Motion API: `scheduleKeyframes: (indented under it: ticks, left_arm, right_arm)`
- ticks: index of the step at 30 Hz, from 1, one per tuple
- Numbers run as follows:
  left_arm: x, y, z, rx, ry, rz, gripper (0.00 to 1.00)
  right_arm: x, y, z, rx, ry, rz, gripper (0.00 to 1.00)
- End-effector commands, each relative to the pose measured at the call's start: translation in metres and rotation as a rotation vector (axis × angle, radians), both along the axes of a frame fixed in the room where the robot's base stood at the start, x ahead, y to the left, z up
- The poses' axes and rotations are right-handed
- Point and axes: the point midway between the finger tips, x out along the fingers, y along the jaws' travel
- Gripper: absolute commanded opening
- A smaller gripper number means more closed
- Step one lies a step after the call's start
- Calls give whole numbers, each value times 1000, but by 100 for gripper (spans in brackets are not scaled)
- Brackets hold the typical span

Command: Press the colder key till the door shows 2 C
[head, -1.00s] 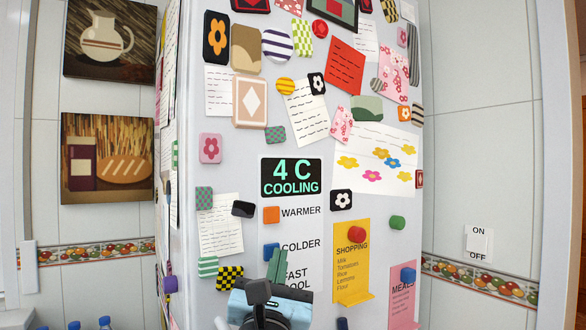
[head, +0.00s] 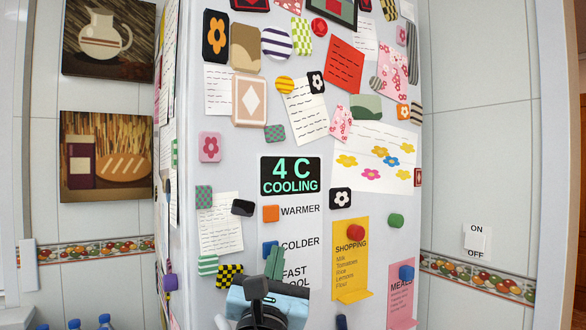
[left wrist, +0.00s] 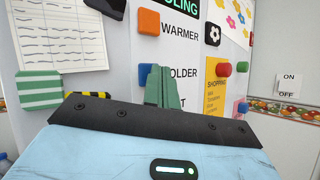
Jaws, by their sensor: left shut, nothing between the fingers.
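The door display (head: 291,176) on the white fridge reads "4 C COOLING". Below it, the orange warmer key (head: 271,213) sits above the blue colder key (head: 270,249); each has its word to its right. My left gripper (head: 275,262) is shut and empty, its green fingers just below and slightly right of the colder key. In the left wrist view, the fingers (left wrist: 163,88) cover the right part of the colder key (left wrist: 144,75); I cannot tell whether they touch it. The fast cool label (head: 296,277) is partly hidden by my gripper. My right gripper is not in view.
Magnets and papers cover the door. A yellow shopping list (head: 351,265) and a pink meals list (head: 402,290) hang to the right of the keys. A wall switch (head: 477,240) marked ON and OFF is farther right. Blue-capped bottles (head: 105,321) stand at lower left.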

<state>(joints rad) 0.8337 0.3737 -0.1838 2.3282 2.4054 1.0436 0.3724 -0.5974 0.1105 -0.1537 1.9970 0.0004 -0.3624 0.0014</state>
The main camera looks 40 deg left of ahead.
Motion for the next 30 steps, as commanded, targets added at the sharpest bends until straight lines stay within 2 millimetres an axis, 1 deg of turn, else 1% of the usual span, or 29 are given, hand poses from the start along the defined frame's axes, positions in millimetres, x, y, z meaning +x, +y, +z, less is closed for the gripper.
scheduleKeyframes:
  ticks: [8,18,26,30]
  left_arm:
    - [0,0,0,0,0,1,0]
    - [-6,-12,1,-1,-1,0,0]
    - [-6,-13,0,0,0,1,0]
    - [-8,-19,0,-2,-1,-1,0]
  right_arm:
    - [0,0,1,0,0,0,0]
    - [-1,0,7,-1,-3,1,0]
    - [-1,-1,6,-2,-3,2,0]
    - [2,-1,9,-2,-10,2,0]
